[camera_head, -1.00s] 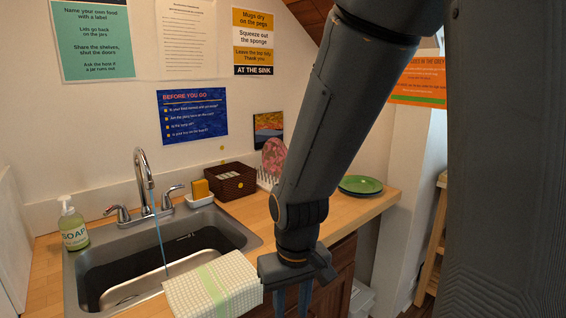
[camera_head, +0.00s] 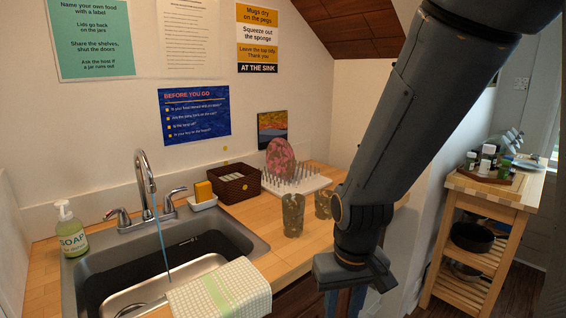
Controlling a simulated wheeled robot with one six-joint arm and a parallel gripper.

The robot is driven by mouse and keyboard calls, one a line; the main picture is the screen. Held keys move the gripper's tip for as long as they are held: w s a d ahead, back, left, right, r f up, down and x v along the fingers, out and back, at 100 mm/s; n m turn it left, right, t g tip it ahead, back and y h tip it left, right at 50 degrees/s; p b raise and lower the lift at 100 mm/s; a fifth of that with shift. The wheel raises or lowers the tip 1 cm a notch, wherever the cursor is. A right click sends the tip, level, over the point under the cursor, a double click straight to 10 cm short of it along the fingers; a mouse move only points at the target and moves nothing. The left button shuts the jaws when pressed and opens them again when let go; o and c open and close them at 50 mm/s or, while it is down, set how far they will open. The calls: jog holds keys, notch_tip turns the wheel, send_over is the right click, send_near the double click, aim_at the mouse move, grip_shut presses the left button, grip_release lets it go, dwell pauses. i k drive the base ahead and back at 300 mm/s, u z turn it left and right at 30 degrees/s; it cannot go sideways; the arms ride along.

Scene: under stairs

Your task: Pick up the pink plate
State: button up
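The pink plate (camera_head: 280,158) has a mottled pattern. It stands upright on edge in the white dish rack (camera_head: 312,184) at the back of the wooden counter, below a small landscape picture. Its lower edge is partly hidden by the rack and basket. My gripper (camera_head: 345,303) points down at the bottom of the view, in front of the counter and to the right of the plate, well apart from it. Its two fingers show with a gap between them and nothing held; their tips are cut off by the frame edge.
Two patterned cups (camera_head: 293,214) stand on the counter between my arm and the rack. A brown basket (camera_head: 235,186), a sponge holder (camera_head: 203,203) and the sink (camera_head: 160,262) with a cloth (camera_head: 222,292) are left. A wooden trolley (camera_head: 492,215) stands right.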

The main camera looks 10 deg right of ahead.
aim_at(279, 157)
jog(key=z, duration=1.95)
jog(key=i, duration=2.55)
jog(key=u, duration=2.45)
